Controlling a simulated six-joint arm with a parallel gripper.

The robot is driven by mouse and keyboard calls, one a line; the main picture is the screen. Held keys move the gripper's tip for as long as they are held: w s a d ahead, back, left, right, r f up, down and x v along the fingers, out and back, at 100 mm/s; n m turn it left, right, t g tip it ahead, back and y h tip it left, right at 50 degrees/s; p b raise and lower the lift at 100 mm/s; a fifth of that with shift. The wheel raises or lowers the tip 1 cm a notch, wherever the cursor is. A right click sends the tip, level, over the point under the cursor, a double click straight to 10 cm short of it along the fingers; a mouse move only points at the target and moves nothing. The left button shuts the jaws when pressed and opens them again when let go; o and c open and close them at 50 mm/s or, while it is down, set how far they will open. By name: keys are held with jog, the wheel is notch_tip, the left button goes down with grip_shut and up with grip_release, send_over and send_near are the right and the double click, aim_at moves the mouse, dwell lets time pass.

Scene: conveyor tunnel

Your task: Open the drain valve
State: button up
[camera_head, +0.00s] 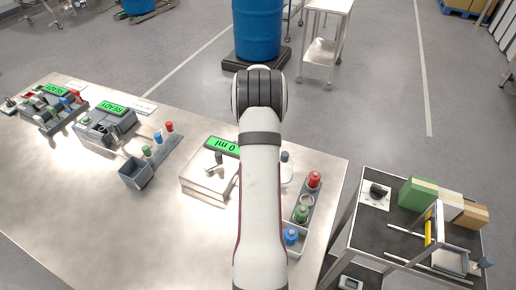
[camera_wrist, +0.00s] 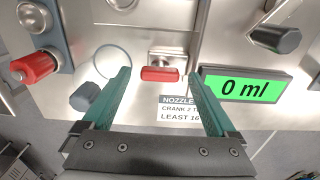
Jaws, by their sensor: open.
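In the wrist view, a small red handle (camera_wrist: 160,74) sits on a metal block of the dispensing station. It looks like the drain valve, but no label on it can be read. My gripper (camera_wrist: 160,77) is open, with its teal fingertips apart on the left and right of the handle and nothing held. I cannot tell how far the tips are above it. In the head view my arm hides the handle and the gripper. The green display (camera_wrist: 243,88) reads 0 ml and also shows in the head view (camera_head: 222,147).
A dark crank knob (camera_wrist: 275,38) stands right of the handle. A blue-grey cap (camera_wrist: 85,97) and a red-capped bottle (camera_wrist: 35,67) are to the left. In the head view, a rack with red (camera_head: 314,180), green (camera_head: 302,214) and blue (camera_head: 291,236) caps stands near the table's right edge.

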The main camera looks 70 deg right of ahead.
notch_tip(320, 180, up, 16)
jog(key=shift+f, duration=0.15)
jog(key=w+a+r+n, duration=0.2)
jog(key=w+a, duration=0.1)
jog(key=a, duration=0.6)
jog(key=w+a+r+n, duration=0.2)
jog(key=a, duration=0.6)
jog(key=w+a+r+n, duration=0.2)
jog(key=w+a, duration=0.1)
jog(key=a, duration=0.6)
jog(key=s+a+f+n+y, duration=0.1)
jog(key=s+a+f+n, duration=0.1)
jog(key=s+a, duration=0.4)
jog(key=s+a+f+n, duration=0.2)
jog(key=s+a+n, duration=0.2)
jog(key=a, duration=1)
jog(key=s, duration=0.3)
jog(key=shift+a+f+y, duration=0.15)
jog(key=shift+f+y, duration=0.05)
jog(key=shift+y, duration=0.2)
